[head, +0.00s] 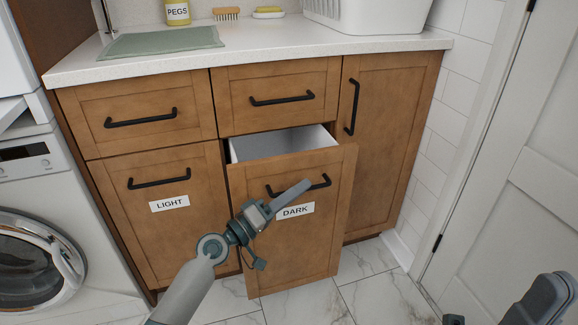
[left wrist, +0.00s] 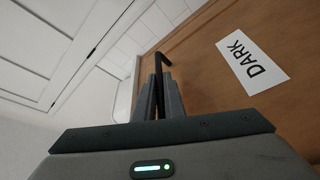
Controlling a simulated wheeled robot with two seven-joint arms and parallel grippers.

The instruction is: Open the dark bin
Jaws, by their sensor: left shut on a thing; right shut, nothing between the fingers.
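The dark bin (head: 291,240) is a brown wooden pull-out front with a "DARK" label, which also shows in the left wrist view (left wrist: 252,64). It stands partly pulled out, and its pale inside shows behind the top edge. Its black bar handle (head: 322,182) runs between my left fingers in the left wrist view (left wrist: 163,62). My left gripper (head: 296,192) is shut on this handle and hides part of it. My right gripper (head: 545,296) is partly in view at the bottom right, away from the cabinet, shut and empty.
The light bin (head: 165,235) beside it is closed. Drawers (head: 280,85) above and a tall door (head: 385,140) to the right are closed. A washing machine (head: 35,250) stands left, a white door (head: 510,170) right. Marble floor (head: 375,290) is clear in front.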

